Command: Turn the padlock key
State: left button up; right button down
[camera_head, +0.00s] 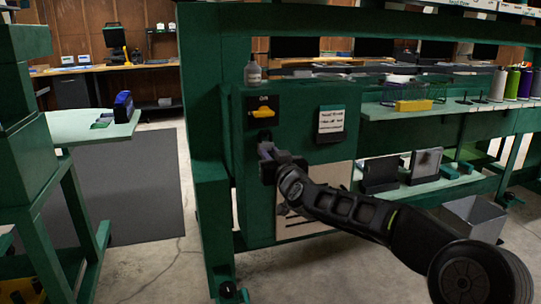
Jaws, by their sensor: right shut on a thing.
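A dark switch plate marked "ON" (263,101) with a yellow handle (263,112) is on the green cabinet's front. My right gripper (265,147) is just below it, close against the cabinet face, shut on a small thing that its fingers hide. From its place this looks to be the padlock key, but neither the key nor the padlock can be made out clearly. My right arm reaches in from the lower right. My left gripper is not in view.
A printed notice (331,121) hangs right of the switch. A small bottle (252,73) stands above it. A shelf (450,106) with a yellow block and several spools is at right; a grey bin (474,217) is below. A green bench (95,131) stands left, with open floor between.

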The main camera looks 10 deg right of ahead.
jog(key=shift+m, duration=0.4)
jog(key=shift+m+b, duration=3.3)
jog(key=shift+m, duration=4.8)
jog(key=c, duration=1.2)
grip_release()
jog(key=shift+c, duration=0.2)
